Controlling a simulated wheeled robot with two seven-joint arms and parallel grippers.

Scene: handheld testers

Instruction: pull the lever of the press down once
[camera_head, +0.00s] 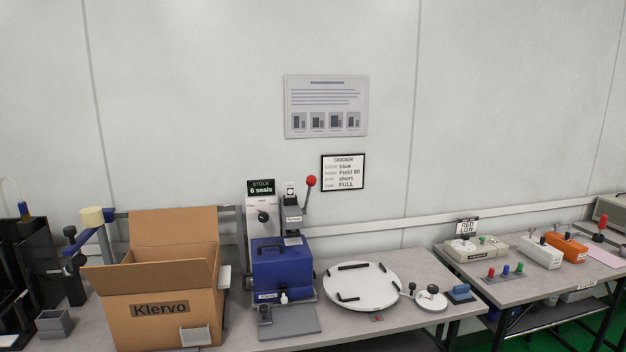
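The press (292,218) stands on the bench at the centre of the head view, a dark upright head with a small label. Its lever (307,197) has a red ball knob (311,181) and points up, leaning slightly right. A blue case (282,270) with a dark handle stands in front of the press and hides its lower part. Neither of my grippers shows in this view, and nothing is seen touching the lever.
An open Klervo carton (160,318) stands left of the press. A grey box with a "6 seals" display (261,190) stands close beside it. A round white turntable (360,287) lies to the right. A second bench (520,272) holds several handheld testers.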

